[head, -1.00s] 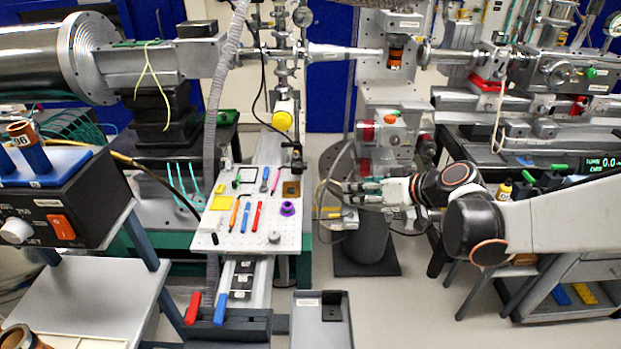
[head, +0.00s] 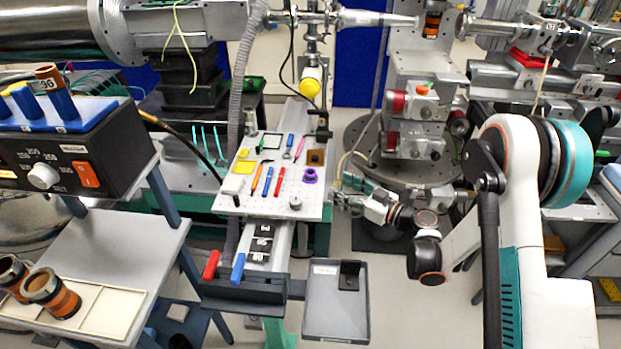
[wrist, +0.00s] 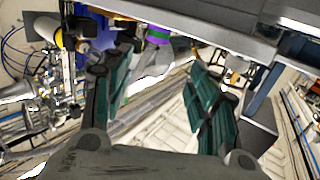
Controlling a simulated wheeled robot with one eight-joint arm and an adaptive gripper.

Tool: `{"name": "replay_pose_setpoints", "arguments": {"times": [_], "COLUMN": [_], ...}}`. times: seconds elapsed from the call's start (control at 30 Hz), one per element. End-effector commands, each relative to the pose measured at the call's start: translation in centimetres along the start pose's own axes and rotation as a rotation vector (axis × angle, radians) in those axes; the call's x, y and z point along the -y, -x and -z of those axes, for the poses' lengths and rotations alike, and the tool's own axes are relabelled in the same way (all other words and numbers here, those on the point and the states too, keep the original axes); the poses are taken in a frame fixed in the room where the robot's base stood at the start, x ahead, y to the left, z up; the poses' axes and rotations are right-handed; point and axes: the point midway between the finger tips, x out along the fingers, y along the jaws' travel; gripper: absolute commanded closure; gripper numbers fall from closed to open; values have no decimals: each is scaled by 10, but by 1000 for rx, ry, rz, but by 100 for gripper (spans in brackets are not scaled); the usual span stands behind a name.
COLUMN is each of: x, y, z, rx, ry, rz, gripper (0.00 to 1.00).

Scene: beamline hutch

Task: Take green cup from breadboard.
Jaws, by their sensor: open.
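The white breadboard (head: 270,208) stands left of centre in the head view with several small items on it. I cannot clearly make out a green cup; a small green item (head: 243,153) lies near its back left edge, too small to identify. A purple ring-shaped item (head: 310,175) sits at the right edge. My gripper (head: 346,195) is just right of the board, apart from it. In the wrist view my gripper (wrist: 160,78) has its dark green fingers spread with nothing held between them. A purple and green thing (wrist: 158,36) shows beyond the fingers.
Markers, a yellow block (head: 243,167), a brown block (head: 316,157) and a metal knob (head: 295,202) crowd the board. A grey tray (head: 335,320) stands in front. A yellow-capped fitting (head: 309,88) rises behind. Beamline stages (head: 415,140) stand behind my gripper.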

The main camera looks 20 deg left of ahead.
Motion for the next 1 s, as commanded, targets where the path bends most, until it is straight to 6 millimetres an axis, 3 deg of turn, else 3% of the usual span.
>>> {"name": "replay_pose_setpoints", "arguments": {"times": [0.3, 0.63, 1.0], "x": [1, -1, -5], "y": [-59, -85, -129], "z": [-2, -3, -8], "rx": [1, 1, 1], "ry": [-1, -1, -1], "rz": [4, 2, 2], "gripper": [46, 46, 46]}}
